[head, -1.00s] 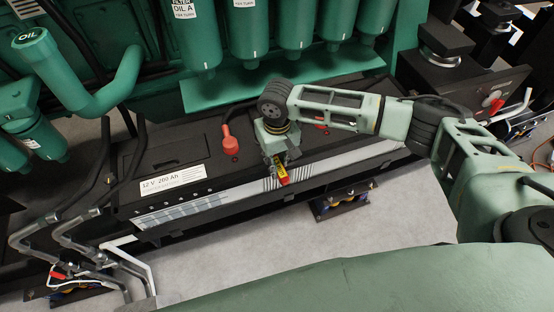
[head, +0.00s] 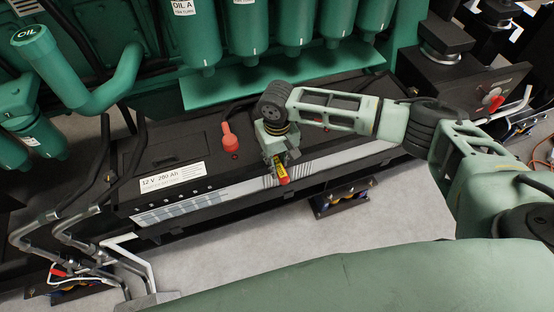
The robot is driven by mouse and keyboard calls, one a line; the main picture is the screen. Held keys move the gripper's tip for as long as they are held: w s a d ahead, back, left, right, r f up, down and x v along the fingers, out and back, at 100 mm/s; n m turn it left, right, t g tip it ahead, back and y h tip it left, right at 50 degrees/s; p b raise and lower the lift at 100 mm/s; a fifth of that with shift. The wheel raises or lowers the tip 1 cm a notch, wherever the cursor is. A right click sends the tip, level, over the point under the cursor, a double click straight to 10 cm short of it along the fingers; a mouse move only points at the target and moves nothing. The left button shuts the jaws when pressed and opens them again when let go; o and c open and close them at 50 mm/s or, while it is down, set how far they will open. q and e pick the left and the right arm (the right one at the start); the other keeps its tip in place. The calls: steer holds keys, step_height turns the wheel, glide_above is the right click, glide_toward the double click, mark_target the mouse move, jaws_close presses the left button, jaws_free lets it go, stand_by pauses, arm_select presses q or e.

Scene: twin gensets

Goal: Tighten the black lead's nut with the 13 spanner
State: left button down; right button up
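My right gripper (head: 277,155) comes in from the right and points down over the front part of the black battery case (head: 188,142). A red and yellow piece (head: 281,172), which looks like the handle of the 13 spanner, sticks out between its fingers towards the case's front edge. The fingers look closed on it; the spanner's jaw is hidden under the gripper. The black lead's nut cannot be made out; the gripper and forearm cover that part of the case top. My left gripper is not in view.
A red terminal boot (head: 230,141) stands left of the gripper. Green filters (head: 243,32) hang over a green ledge (head: 262,82) behind the battery. Bent metal pipes (head: 68,232) stand at the left. Pale floor (head: 260,232) lies open in front.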

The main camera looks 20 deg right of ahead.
jaws_close()
steer(key=shift+a+r+p, duration=0.1)
steer(key=shift+a+p, duration=0.3)
steer(key=shift+a+m+p, duration=0.3)
steer(key=shift+a+m, duration=0.15)
steer(key=shift+m, duration=0.15)
steer(key=shift+s, duration=0.1)
steer(key=shift+a, duration=0.1)
steer(key=shift+a+m+p, duration=0.55)
steer(key=shift+a+m, duration=0.05)
steer(key=shift+a, duration=0.2)
